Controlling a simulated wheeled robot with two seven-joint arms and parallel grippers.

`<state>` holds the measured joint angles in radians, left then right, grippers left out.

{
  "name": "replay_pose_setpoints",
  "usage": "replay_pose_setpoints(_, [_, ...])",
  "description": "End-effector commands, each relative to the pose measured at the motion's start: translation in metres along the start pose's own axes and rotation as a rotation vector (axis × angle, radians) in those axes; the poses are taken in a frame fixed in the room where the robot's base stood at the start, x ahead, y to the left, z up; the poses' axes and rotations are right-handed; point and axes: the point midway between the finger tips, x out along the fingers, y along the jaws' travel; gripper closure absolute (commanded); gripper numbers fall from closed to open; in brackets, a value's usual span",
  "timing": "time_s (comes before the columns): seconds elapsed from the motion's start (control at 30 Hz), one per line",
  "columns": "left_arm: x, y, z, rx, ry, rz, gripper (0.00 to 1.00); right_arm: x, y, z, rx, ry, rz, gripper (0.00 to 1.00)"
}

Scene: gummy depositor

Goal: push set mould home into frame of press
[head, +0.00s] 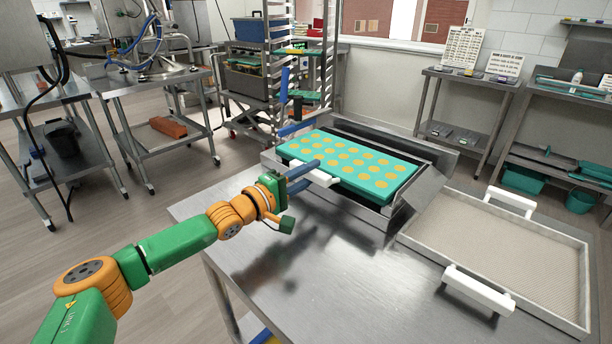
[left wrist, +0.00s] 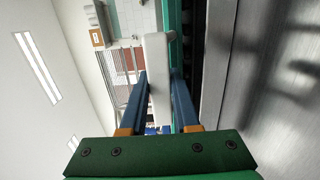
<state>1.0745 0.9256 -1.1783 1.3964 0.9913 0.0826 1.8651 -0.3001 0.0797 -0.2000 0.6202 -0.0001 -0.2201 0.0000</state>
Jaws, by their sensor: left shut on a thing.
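The set mould (head: 352,160) is a teal tray with rows of round orange-yellow fills. It lies over the steel frame of the press (head: 378,215), its near long edge sticking out at the front and standing above the frame's rim. How far it sits in at the back is hard to tell. My left gripper (head: 311,176) is shut on the white handle (head: 322,180) at the mould's near edge. In the left wrist view the blue fingers lie on both sides of the white handle (left wrist: 155,55), with the teal mould edge (left wrist: 174,30) beside it. My right gripper is out of view.
A shallow tray (head: 500,250) with a beige mesh-like floor and white handles lies right of the press. The steel table (head: 290,275) is bare in front of the press. A rack trolley (head: 325,60) stands behind; shelves (head: 465,105) stand at back right.

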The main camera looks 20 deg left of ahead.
Motion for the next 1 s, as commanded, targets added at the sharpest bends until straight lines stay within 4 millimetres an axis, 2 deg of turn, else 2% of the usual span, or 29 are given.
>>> replay_pose_setpoints(1.0, [0.036, 0.000, -0.001, 0.002, -0.001, 0.000, 1.00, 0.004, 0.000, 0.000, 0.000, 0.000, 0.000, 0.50])
